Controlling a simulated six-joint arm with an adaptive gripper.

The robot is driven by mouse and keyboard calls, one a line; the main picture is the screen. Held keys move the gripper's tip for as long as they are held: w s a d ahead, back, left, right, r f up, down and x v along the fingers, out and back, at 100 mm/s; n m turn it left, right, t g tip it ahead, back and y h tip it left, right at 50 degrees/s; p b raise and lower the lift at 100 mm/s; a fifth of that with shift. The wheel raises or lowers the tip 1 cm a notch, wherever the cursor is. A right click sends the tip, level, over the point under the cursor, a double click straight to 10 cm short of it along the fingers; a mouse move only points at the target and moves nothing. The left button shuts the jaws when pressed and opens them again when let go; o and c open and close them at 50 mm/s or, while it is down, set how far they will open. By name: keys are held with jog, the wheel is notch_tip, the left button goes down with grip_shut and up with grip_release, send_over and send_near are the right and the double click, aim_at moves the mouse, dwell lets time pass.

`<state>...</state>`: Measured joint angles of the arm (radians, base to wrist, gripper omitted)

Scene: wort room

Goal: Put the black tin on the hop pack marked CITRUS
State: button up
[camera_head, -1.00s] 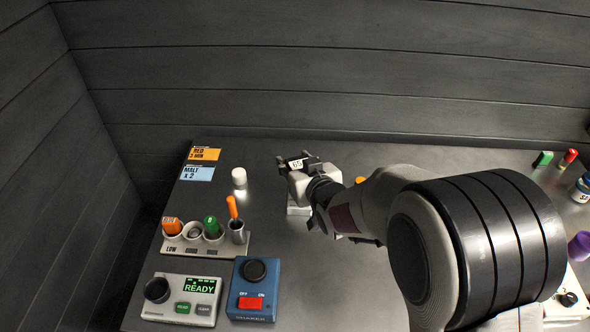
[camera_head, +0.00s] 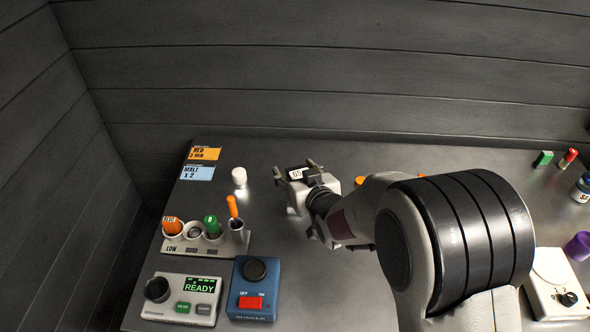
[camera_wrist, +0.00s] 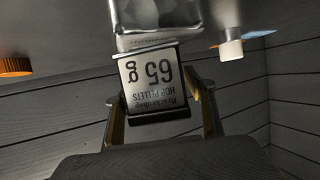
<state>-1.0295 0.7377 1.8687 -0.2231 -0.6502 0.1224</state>
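The black tin (camera_head: 295,174) has a pale label reading 65 and sits between the fingers of my gripper (camera_head: 296,171). The wrist view is upside down and shows the tin (camera_wrist: 155,82) with its hop pellets label. My gripper's fingers (camera_wrist: 160,115) stand apart, with a gap on each side of the tin. A silvery pack (camera_wrist: 155,15) lies directly beneath the tin, which appears to rest on it. No marking on this pack is readable, so I cannot tell whether it is CITRUS. In the head view my gripper mostly hides the pack.
A white cylinder (camera_head: 239,177) stands left of the gripper, near orange (camera_head: 204,154) and blue (camera_head: 197,173) cards. A tube rack (camera_head: 205,245), a READY panel (camera_head: 181,300) and a blue switch box (camera_head: 252,290) stand front left. My arm hides much of the table's right side.

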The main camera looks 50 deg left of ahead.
jog(key=shift+r, duration=0.15)
jog(key=shift+v, duration=0.85)
jog(key=v, duration=1)
jog(key=shift+d, duration=0.15)
dwell(0.4)
jog(key=w+d+r+m+t+h, duration=0.3)
jog(key=w+d+r, duration=0.2)
jog(key=w+d, duration=0.6)
jog(key=d+r+m+h, duration=0.2)
jog(key=d, duration=0.8)
jog(key=d+r+m+h, duration=0.1)
jog(key=d+r+h, duration=0.15)
jog(key=d, duration=0.75)
jog(key=s+d+r+m+h, duration=0.1)
jog(key=s+d+m, duration=0.1)
jog(key=s+d, duration=0.35)
jog(key=s+d+r+m+g+h, duration=0.1)
jog(key=s+d+m+h, duration=0.1)
jog(key=d, duration=0.6)
jog(key=s+d+r+m+h, duration=0.1)
jog(key=s+d, duration=0.3)
jog(key=d, duration=0.2)
jog(key=s+d+f+m+g, duration=0.1)
jog(key=s+d, duration=0.3)
jog(key=s, duration=0.4)
jog(key=shift+d+m+g+h, duration=0.3)
jog(key=shift+m+h, duration=0.15)
jog(key=shift+m, duration=0.25)
